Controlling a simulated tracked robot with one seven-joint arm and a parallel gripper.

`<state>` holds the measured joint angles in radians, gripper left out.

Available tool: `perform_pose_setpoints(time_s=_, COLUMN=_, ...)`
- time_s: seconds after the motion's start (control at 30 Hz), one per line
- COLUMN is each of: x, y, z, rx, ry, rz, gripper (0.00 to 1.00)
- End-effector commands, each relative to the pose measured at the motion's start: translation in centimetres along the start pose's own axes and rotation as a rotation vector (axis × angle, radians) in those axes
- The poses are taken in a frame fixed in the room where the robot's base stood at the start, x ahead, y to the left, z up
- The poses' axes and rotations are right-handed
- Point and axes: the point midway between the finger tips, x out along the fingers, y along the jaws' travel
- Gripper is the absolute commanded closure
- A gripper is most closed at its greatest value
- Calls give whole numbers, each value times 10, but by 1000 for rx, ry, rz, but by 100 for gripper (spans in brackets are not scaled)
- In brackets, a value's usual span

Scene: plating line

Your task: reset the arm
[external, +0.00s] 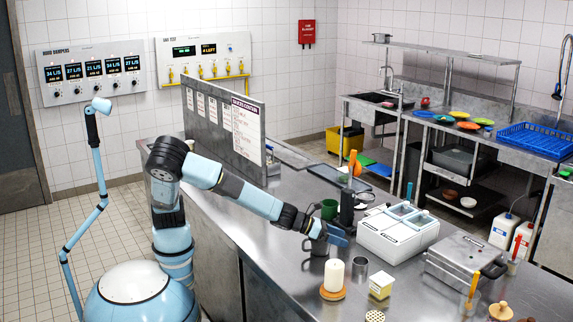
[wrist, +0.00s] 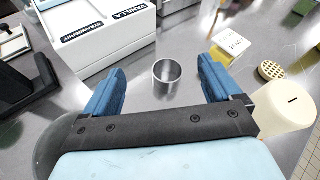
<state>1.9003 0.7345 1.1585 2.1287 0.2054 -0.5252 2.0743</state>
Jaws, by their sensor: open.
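My gripper (wrist: 160,88) is open and empty, with its two blue fingers spread apart in the wrist view. In the external view my gripper (external: 338,238) hangs over the steel counter, at the end of my outstretched arm. A small steel cup (wrist: 167,72) shows between and beyond the fingers in the wrist view. This cup (external: 360,268) stands upright on the counter in the external view, to the right of and below the gripper. The fingers appear apart from it.
A white box labelled vanilla and strawberry (external: 397,232) stands close to the right of the gripper. A cream cylinder on a wooden disc (external: 333,276), a yellow box (external: 381,285) and a green mug (external: 329,209) are also near. A steel press (external: 463,262) stands further right.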

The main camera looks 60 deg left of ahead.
Motion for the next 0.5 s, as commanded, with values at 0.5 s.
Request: perform_pose_setpoints(time_s=0.5, x=-43, y=185, z=48, rx=-845, ry=58, rz=279, gripper=9)
